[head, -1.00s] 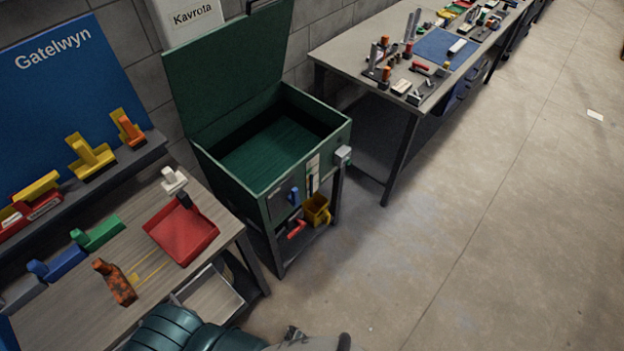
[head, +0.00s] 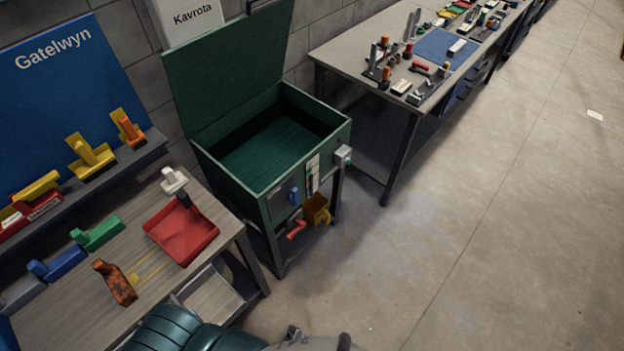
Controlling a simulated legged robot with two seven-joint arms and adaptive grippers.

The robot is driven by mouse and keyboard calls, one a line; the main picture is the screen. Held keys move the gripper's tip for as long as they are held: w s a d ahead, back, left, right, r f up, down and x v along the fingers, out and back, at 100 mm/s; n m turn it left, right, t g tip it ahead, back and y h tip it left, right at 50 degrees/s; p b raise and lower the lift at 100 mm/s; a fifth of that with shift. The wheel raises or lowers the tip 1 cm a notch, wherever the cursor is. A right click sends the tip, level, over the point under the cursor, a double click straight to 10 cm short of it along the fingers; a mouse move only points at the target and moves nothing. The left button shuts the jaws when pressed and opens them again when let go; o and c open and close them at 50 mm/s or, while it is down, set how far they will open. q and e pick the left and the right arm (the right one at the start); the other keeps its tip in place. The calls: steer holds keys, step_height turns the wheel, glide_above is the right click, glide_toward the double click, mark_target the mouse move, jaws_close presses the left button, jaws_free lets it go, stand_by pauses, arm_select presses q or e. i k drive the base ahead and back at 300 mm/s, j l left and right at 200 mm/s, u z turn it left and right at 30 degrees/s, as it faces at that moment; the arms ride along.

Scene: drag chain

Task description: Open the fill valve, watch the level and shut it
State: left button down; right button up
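A dark green tank (head: 335,138) stands on a legged frame in the middle with its lid (head: 228,75) raised. Its inside looks dark green; I cannot make out any liquid level. On the front are a blue handle (head: 294,196), a pale upright strip (head: 312,175) like a gauge, and, lower, a red handle (head: 297,230). Which handle is the fill valve I cannot tell. A small grey box (head: 343,154) sits at the tank's right corner. Neither of my grippers is recognisable in view; only parts that may be mine show at the bottom edge.
The left bench (head: 75,285) holds a red tray (head: 183,252), an orange-brown tool (head: 115,282) and coloured blocks. A cluttered bench (head: 340,55) stands at the back right.

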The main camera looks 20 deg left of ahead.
mark_target(294, 200)
steer(key=i+l, duration=0.2)
steer(key=i, duration=0.2)
steer(key=u, duration=1.6)
